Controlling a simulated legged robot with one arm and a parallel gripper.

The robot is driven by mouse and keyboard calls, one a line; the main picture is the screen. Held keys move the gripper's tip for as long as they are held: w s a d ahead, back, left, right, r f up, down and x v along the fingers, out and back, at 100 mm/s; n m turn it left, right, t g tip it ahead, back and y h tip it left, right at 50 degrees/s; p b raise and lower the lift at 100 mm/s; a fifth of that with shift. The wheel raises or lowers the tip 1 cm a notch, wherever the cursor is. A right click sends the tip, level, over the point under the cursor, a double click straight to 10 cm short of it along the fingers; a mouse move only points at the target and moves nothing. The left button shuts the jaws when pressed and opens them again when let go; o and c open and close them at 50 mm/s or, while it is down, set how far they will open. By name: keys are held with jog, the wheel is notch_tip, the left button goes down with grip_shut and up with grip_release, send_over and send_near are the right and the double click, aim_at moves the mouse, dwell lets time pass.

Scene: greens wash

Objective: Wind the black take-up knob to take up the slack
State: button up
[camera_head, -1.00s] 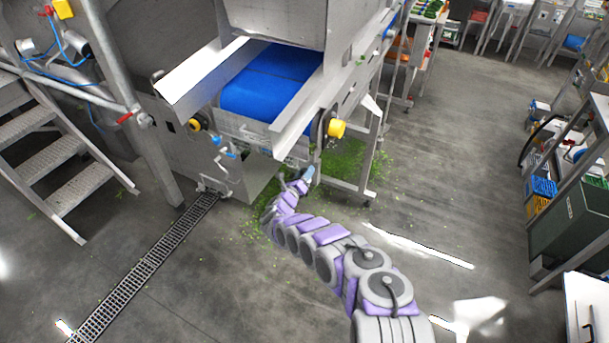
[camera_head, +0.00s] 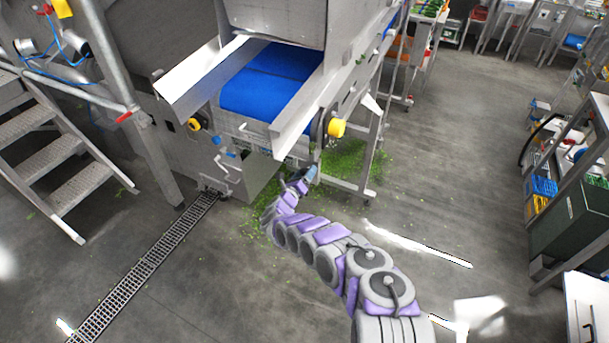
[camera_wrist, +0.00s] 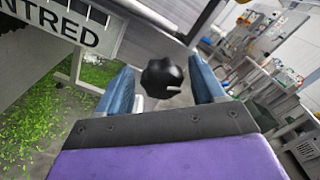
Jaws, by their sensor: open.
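In the wrist view the black take-up knob (camera_wrist: 161,78) is a lobed black knob with a small pale handle or mark on its lower right. It lies between the two blue fingers of my gripper (camera_wrist: 161,88), with a visible gap on each side. My gripper is open. In the head view my gripper (camera_head: 311,173) is at the conveyor's lower front corner, and the knob cannot be made out there. The blue conveyor belt (camera_head: 268,84) runs between metal side guides above.
A plate lettered "NTRED" (camera_wrist: 70,27) is close at the upper left of the wrist view. Green scraps (camera_head: 345,160) litter the floor below the conveyor. A yellow knob (camera_head: 336,128) sits on the frame above my gripper.

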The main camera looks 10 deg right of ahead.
jog(key=shift+s, duration=0.1)
jog(key=p+v, duration=0.2)
jog(key=v, duration=1.5)
jog(key=shift+a+p, duration=0.15)
jog(key=shift+p, duration=0.15)
